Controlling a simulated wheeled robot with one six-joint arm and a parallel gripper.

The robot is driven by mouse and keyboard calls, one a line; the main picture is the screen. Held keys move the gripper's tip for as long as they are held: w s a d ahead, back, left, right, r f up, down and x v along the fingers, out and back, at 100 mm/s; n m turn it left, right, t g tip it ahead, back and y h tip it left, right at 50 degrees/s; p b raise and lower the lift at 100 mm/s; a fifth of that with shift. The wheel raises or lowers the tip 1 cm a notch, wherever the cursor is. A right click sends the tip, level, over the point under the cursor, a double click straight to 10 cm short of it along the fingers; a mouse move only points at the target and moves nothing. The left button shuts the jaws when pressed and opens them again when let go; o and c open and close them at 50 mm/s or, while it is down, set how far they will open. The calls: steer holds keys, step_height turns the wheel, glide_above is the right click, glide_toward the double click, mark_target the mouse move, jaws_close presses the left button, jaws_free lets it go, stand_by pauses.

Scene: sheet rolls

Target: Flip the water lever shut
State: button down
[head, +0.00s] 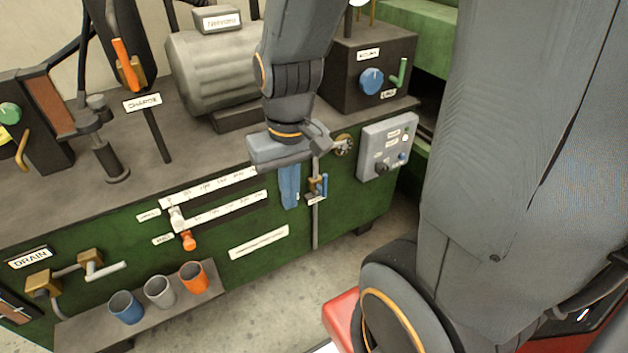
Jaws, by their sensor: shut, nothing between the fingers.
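A small brass valve (314,185) sits on a thin vertical pipe (315,228) on the front of the green machine. Its blue lever (324,185) points upright, roughly along the pipe. A small label (315,199) by the valve is too small to read, so I cannot confirm it says water. My gripper (290,205) hangs just left of this valve, with its blue fingers pointing down and shut, holding nothing. A gap shows between the fingers and the lever. The gripper's grey body partly covers the machine's top edge above them.
A grey control box (388,146) and a round brass fitting (343,145) are right of the valve. White scale strips (215,188) with sliders lie left. Several cups stand on a low shelf (85,330). A drain valve (92,262) is at lower left.

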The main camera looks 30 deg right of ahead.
steer(key=w+a+f+m+t+p, duration=0.1)
steer(key=w+f+t, duration=0.15)
steer(key=w, duration=0.55)
steer(key=w+a+f+t, duration=0.2)
steer(key=w+f, duration=0.1)
steer(key=w, duration=0.5)
steer(key=w+d+f+m+g+h+p, duration=0.1)
steer(key=w+d+f+m+h, duration=0.1)
steer(key=d+f+h, duration=0.4)
steer(key=w+d+f, duration=0.1)
steer(key=d+f, duration=0.1)
steer(key=d, duration=0.3)
steer(key=shift+w+d+f+h, duration=0.35)
steer(key=shift+f+h, duration=0.05)
steer(key=shift+d+f, duration=0.1)
steer(key=w+d+f, duration=0.2)
steer(key=d+f, duration=0.5)
steer(key=d, duration=0.2)
steer(key=shift+w+f+p, duration=0.15)
steer(key=shift+f+p, duration=0.2)
steer(key=shift+p, duration=0.05)
